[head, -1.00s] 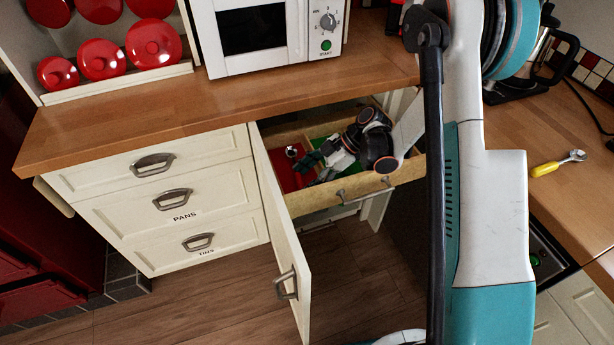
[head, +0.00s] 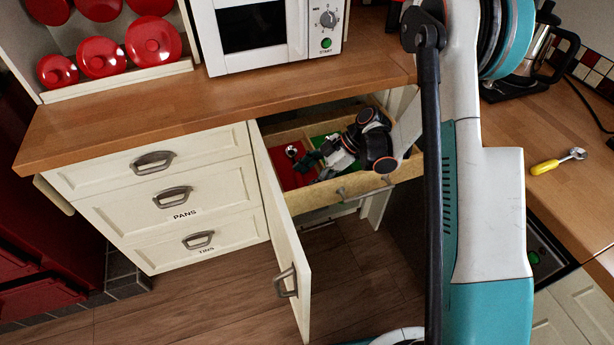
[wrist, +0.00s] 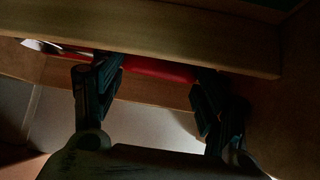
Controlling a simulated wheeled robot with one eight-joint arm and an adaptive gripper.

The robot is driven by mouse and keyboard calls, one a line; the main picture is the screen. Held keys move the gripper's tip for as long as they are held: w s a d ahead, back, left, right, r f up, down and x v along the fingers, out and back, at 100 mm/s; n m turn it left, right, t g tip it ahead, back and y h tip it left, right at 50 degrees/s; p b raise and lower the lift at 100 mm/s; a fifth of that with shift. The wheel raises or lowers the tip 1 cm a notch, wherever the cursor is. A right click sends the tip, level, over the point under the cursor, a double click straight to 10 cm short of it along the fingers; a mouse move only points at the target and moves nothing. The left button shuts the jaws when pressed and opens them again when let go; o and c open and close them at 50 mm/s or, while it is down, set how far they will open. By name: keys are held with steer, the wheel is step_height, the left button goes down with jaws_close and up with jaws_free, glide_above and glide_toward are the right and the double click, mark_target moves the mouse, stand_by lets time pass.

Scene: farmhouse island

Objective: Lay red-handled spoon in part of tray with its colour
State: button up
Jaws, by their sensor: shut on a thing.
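The tray (head: 322,195) with red and green parts is in the pulled-out compartment below the counter. Its red part (head: 283,179) is at the left and its green part (head: 325,140) is behind my gripper. My gripper (head: 305,160) is low over the red part. In the wrist view, my gripper (wrist: 150,85) is shut on the red handle of the spoon (wrist: 160,68), which lies across between the fingers. Its metal end (wrist: 40,46) points left. A wooden strip (wrist: 150,40) hides part of the handle. A small silver piece (head: 292,152) shows over the red part; I cannot tell if it is the spoon.
An open cream door (head: 285,235) stands left of the tray. The counter (head: 150,112) with a microwave (head: 265,35) is above. A yellow-handled utensil (head: 557,162) lies on the right counter. Wooden walls close around my fingers in the wrist view.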

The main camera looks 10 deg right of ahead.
steer(key=o, duration=1.5)
steer(key=shift+c, duration=0.2)
steer(key=v, duration=1.2)
